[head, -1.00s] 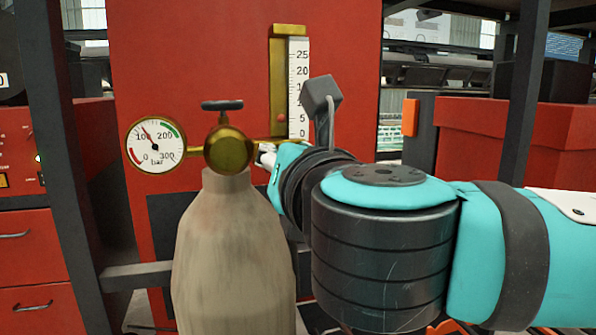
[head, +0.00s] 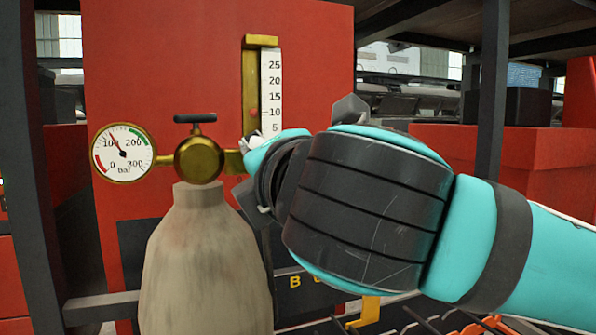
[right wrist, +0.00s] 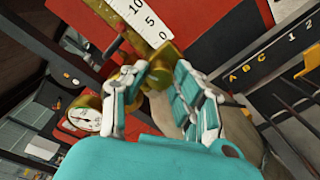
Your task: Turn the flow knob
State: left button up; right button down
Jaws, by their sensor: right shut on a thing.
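The brass flow meter (head: 249,80) stands upright on the red panel beside a white scale (head: 271,85). Its small red float (head: 253,112) is level with about 10. My right gripper (head: 250,145) is at the meter's foot, right of the brass regulator (head: 199,159), and hides the flow knob in the head view. In the right wrist view, my right gripper's fingers (right wrist: 161,68) are closed around a brass part (right wrist: 166,76) just below the scale's 0, where the knob is. The knob's own shape is mostly covered. My left gripper is not in view.
A grey-beige gas cylinder (head: 205,262) stands under the regulator, with a black handle (head: 195,118) on top. A round pressure gauge (head: 123,154) is at its left. Dark rack posts (head: 491,90) and a red box (head: 500,165) stand to the right.

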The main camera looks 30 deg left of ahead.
jog(key=shift+m, duration=0.3)
jog(key=c, duration=1)
grip_release()
jog(key=shift+w, duration=0.1)
jog(key=v, duration=1.2)
